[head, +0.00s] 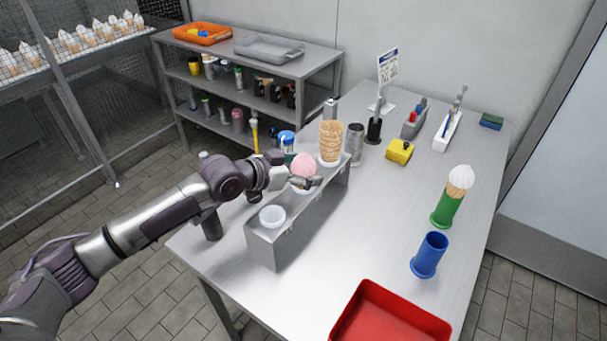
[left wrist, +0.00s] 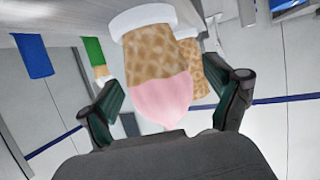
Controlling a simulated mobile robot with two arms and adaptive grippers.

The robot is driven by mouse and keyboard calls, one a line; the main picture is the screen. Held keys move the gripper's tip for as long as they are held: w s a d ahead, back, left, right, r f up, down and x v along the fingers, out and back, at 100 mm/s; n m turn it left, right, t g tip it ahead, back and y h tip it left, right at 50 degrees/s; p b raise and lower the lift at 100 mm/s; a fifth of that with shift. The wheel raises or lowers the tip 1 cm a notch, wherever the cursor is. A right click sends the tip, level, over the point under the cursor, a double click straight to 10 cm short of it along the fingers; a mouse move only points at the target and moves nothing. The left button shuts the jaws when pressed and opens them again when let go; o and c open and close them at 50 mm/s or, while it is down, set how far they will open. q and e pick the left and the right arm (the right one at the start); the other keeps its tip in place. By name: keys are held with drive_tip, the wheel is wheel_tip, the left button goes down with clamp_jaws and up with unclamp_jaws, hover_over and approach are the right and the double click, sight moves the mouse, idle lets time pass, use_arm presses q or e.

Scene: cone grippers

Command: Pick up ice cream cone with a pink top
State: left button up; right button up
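The ice cream cone with a pink top (head: 304,164) stands in the metal rack (head: 262,247) on the table. In the left wrist view its pink top (left wrist: 160,97) and waffle body (left wrist: 148,62) appear upside down, with the cone's narrow end inside a white ring (left wrist: 155,16). My left gripper (head: 305,182) is at the cone. Its two fingers (left wrist: 170,110) are open on either side of the cone, with a gap visible at the right finger. My right gripper is not in view.
A stack of empty cones (head: 331,142) stands in the rack behind the pink cone, and an empty white holder (head: 272,215) is in front. A green holder (head: 446,210) with a white-topped cone, a blue holder (head: 429,255) and a red tray (head: 390,318) stand on the right. The table's middle is clear.

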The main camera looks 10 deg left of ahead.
use_arm(q)
drive_tip(key=c, duration=0.8)
drive_tip(key=shift+o, duration=0.2)
